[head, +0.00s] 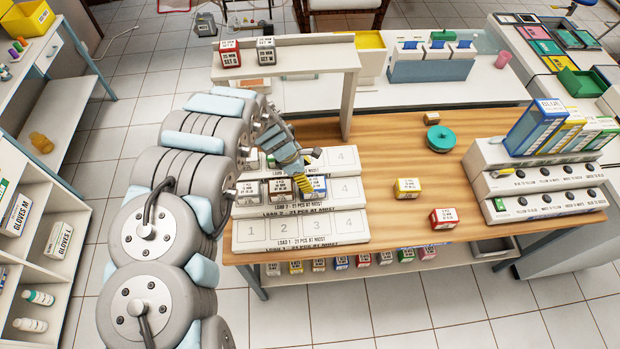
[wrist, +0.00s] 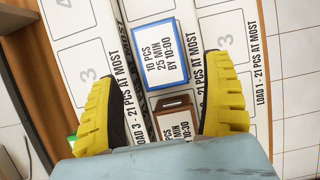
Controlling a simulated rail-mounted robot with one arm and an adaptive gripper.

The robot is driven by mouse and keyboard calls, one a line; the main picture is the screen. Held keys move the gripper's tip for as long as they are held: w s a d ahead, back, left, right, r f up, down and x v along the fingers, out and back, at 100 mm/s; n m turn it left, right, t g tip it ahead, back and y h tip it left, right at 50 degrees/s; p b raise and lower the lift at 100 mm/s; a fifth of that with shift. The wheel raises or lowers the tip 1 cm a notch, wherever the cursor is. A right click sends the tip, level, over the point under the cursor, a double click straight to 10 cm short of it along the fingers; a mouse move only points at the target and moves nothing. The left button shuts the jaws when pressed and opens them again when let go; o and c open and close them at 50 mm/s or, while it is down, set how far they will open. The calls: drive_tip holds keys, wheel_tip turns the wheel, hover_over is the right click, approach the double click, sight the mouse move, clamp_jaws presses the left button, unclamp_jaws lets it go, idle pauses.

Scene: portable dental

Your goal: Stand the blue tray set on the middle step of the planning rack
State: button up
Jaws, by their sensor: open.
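The planning rack (head: 340,228) is white and has three steps marked Load 1, Load 2 and Load 3. The blue-edged tray set (head: 316,187) stands on the middle step, at the right end of a row of tray sets. In the wrist view the blue set (wrist: 166,52) shows its label, "10 PCS 25 MIN", just beyond my fingertips. My gripper (head: 303,183) is open over the middle step, its yellow fingers on either side of the row. It also shows in the wrist view (wrist: 162,90), holding nothing. A brown-edged set (wrist: 175,125) lies between the fingers, partly hidden.
Yellow (head: 407,188) and red (head: 443,218) sets and a teal round object (head: 440,139) are on the wooden table. A raised white shelf (head: 310,58) with two sets stands behind my arm. A rack with coloured boxes (head: 537,127) stands right. The table's middle right is fairly clear.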

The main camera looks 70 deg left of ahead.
drive_tip(key=p+v, duration=0.1)
drive_tip(key=v, duration=0.5)
drive_tip(key=shift+r+p, duration=0.25)
drive_tip(key=shift+p, duration=0.15)
drive_tip(key=shift+s, duration=0.1)
